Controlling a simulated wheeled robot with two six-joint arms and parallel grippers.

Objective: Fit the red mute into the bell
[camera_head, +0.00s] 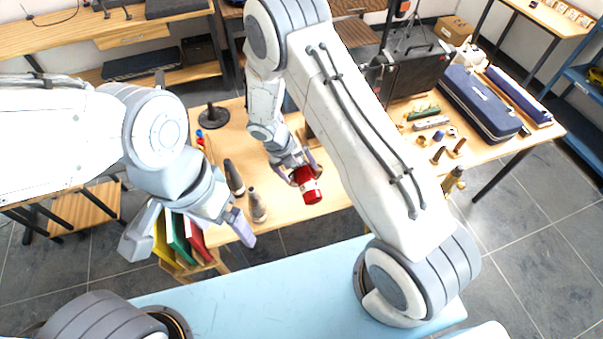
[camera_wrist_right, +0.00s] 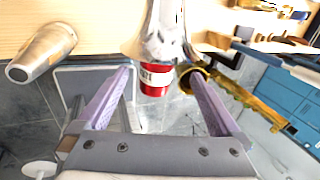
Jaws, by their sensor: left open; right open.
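In the right wrist view the red mute (camera_wrist_right: 155,82) shows between the finger lines, below a shiny silver flared piece (camera_wrist_right: 163,35). I cannot tell whether this piece is the bell or whether the mute sits in it. My right gripper (camera_head: 304,170) is open around or just above the mute; its fingers (camera_wrist_right: 160,80) stand apart on both sides. My left gripper (camera_head: 190,240) is open and empty, in front of the table.
A brass instrument (camera_wrist_right: 245,92) is at right there. A blue case (camera_head: 480,103) and small parts occupy the table's right side.

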